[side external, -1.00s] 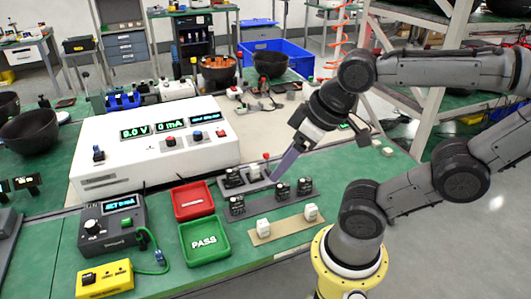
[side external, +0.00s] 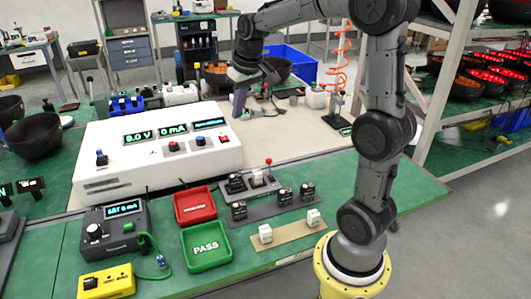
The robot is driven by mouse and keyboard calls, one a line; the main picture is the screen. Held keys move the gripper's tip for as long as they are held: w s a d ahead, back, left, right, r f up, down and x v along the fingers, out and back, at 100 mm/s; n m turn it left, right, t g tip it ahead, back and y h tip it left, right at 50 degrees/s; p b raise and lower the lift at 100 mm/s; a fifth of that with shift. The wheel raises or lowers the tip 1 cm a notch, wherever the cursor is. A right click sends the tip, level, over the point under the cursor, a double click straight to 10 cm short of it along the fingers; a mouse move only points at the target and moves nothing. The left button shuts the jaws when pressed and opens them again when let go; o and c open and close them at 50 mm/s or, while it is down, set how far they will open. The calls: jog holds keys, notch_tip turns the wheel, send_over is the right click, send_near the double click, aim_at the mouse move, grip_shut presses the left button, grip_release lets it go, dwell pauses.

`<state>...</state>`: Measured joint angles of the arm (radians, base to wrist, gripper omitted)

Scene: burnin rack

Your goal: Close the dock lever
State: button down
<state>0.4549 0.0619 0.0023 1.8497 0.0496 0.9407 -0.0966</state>
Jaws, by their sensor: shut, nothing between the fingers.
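The dock (side external: 258,178) is a small grey fixture on the green bench, right of the white power supply. Its lever (side external: 268,165) has a red knob and stands roughly upright at the dock's back right; whether it is latched cannot be told. A dark module (side external: 236,182) sits at the left of the same grey plate. My gripper (side external: 238,114) is shut and empty, pointing down behind the power supply's right end, well away from the lever. Its fingertips are small and partly merge with the background.
The white power supply (side external: 160,155) stands between my gripper and the front trays. A red tray (side external: 195,206) and a green PASS tray (side external: 206,245) lie left of the dock. A rack with several dark modules (side external: 284,195) and a tan strip with white blocks (side external: 290,232) lie in front.

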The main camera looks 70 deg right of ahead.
aim_at(270, 168)
jog(key=s+d+f+m+g, duration=0.1)
jog(key=d+f+m+g, duration=0.1)
jog(key=d+f, duration=0.8)
jog(key=shift+s+d+m+y, duration=0.2)
jog(key=shift+d+m+y, duration=0.25)
jog(key=shift+d, duration=0.35)
jog(key=f, duration=0.9)
jog(key=shift+w+f, duration=0.25)
jog(key=shift+w, duration=0.1)
jog(key=shift+s+f, duration=0.1)
jog(key=shift+f, duration=0.15)
jog(key=shift+s+a+r, duration=0.25)
jog(key=shift+s+a, duration=0.3)
jog(key=shift+s, duration=0.15)
jog(key=shift+s+a+r, duration=0.25)
jog(key=shift+s+a, duration=0.25)
jog(key=shift+s, duration=0.2)
